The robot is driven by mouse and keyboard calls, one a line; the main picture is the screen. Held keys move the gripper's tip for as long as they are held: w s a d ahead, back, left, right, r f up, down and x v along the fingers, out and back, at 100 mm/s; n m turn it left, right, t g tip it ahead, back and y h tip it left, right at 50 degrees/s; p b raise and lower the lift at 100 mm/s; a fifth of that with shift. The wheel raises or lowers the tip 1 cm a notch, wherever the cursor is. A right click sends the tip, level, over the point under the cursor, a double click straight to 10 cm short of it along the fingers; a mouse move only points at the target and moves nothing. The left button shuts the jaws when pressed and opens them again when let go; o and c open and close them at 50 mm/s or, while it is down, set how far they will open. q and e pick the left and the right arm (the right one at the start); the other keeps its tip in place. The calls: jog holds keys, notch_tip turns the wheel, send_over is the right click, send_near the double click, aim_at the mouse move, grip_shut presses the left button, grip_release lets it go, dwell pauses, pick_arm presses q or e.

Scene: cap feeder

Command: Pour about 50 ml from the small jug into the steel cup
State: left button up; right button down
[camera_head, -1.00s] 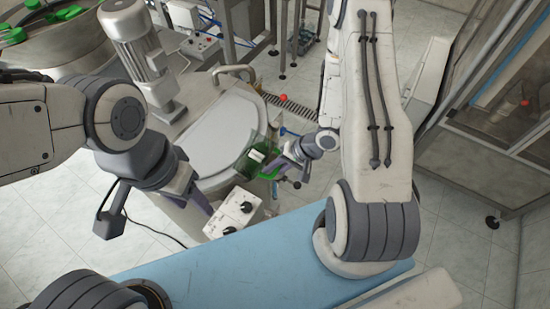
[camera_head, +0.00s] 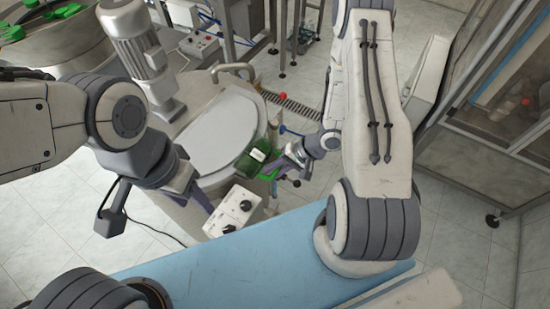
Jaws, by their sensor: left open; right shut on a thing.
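A green see-through vessel with a white label (camera_head: 257,155), which looks like the small jug, is over the right edge of the round steel lid. It is tilted with its lower end toward the left. My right gripper (camera_head: 276,166) is at its right side and is shut on it. My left gripper (camera_head: 203,202) is open, left of the white control box and apart from the vessel; its fingers are partly hidden. I cannot make out the steel cup or any liquid.
The round steel lid (camera_head: 215,135) lies behind the grippers. A white control box with black knobs (camera_head: 233,211) stands in front of it. A motor (camera_head: 135,45) rises at the back left. A blue surface (camera_head: 225,258) spans the front. A glass-doored cabinet (camera_head: 490,110) stands at the right.

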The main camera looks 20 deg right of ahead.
jog(key=shift+w+d+f+y, duration=0.1)
jog(key=shift+d+f+y, duration=0.2)
jog(key=shift+d, duration=0.15)
dwell(1.1)
jog(key=shift+w+a, duration=0.1)
jog(key=shift+a, duration=0.1)
dwell(0.7)
jog(key=shift+f+b, duration=0.25)
jog(key=shift+b, duration=0.25)
jog(key=r+h, duration=0.1)
jog(key=w+d+t+h+b, duration=0.1)
jog(key=r+n+t+h, duration=0.1)
jog(key=h, duration=0.1)
jog(key=shift+w+d+r, duration=0.2)
jog(key=shift+d+r, duration=0.1)
dwell(1.8)
